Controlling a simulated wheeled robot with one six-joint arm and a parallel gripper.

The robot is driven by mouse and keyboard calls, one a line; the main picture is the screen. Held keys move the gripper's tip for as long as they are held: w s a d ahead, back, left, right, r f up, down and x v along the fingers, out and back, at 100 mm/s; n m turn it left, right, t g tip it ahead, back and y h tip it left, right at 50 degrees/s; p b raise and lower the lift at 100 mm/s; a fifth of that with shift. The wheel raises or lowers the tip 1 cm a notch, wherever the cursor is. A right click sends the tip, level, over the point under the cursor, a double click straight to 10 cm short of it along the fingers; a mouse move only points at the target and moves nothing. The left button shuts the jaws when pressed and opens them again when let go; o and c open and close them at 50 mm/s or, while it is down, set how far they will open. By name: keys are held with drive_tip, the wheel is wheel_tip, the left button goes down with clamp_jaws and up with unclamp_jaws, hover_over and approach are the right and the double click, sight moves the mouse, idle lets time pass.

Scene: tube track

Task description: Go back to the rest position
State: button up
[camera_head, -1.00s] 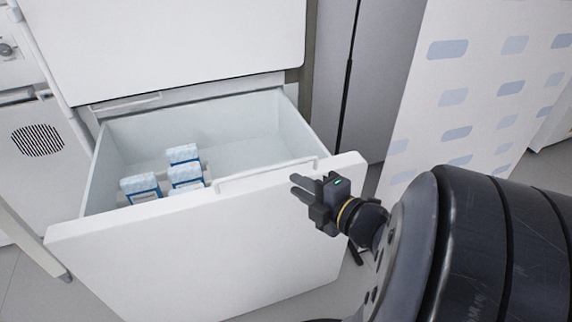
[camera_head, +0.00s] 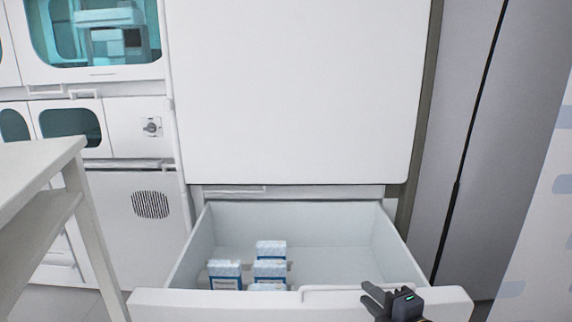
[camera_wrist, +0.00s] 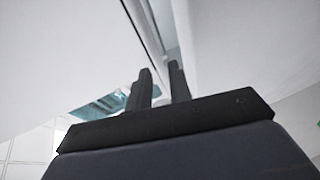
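My gripper (camera_head: 376,298) is at the lower right of the head view, by the front panel of a pulled-out white drawer (camera_head: 330,235). Its two dark fingers are apart with nothing between them. In the wrist view the gripper (camera_wrist: 160,82) also shows its fingers apart and empty. The drawer's handle (camera_head: 335,289) lies just left of the fingers; I cannot tell whether they touch it. Most of my arm is out of the head view.
Several blue-and-white boxes (camera_head: 270,250) stand in the drawer's left and middle part. A white table (camera_head: 40,165) is at the left. A large white cabinet front (camera_head: 300,90) is above the drawer, with grey panels (camera_head: 490,130) to the right.

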drive_tip(key=shift+b+x, duration=0.6)
drive_tip(key=shift+x, duration=1.55)
drive_tip(key=shift+r, duration=0.15)
